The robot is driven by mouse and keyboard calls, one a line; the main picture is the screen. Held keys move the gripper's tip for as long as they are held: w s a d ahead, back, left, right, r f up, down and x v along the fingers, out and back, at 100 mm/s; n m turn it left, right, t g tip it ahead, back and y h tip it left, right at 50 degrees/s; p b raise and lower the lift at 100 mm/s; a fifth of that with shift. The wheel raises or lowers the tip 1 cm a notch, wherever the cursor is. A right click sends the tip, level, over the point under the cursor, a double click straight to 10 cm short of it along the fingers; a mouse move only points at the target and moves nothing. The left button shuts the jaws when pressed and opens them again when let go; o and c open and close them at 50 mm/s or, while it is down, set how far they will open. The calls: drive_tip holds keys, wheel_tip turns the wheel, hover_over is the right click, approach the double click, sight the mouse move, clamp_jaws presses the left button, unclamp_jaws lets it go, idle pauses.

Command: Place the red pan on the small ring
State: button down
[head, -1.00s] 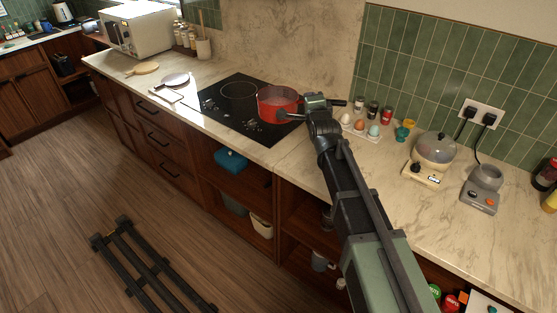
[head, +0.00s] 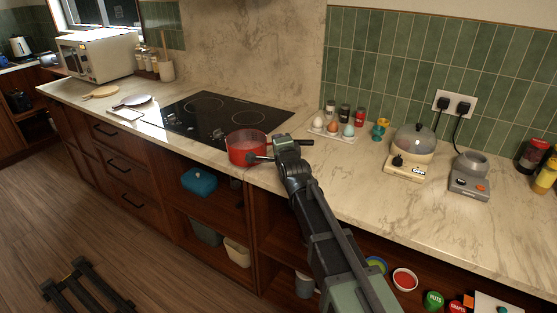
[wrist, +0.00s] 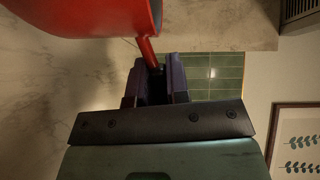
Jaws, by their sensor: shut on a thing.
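The red pan (head: 247,150) is at the front right corner of the black hob (head: 190,118), overlapping the hob's edge and the counter front in the head view. I cannot tell its height above the surface. My gripper (head: 284,147) is shut on its handle, to the right of the pan body. The wrist view shows the red handle (wrist: 147,50) running between my gripper's fingers (wrist: 157,82). Two ring outlines show on the hob, a left ring (head: 205,104) and a right ring (head: 248,117). The pan hides the hob's front right part.
An egg tray (head: 333,133) and small jars (head: 344,112) stand right of the hob. A domed cooker (head: 410,150) and a grey appliance (head: 470,178) are farther right. A dark round-headed utensil (head: 133,101) lies left of the hob. The hob's middle is clear.

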wheel_tip(320, 180, down, 4)
drive_tip(key=b, duration=0.3)
drive_tip(key=shift+r, duration=0.2)
drive_tip(key=shift+f, duration=0.15)
drive_tip(key=c, duration=1.6)
unclamp_jaws()
drive_tip(key=shift+f, duration=0.1)
drive_tip(key=o, duration=0.5)
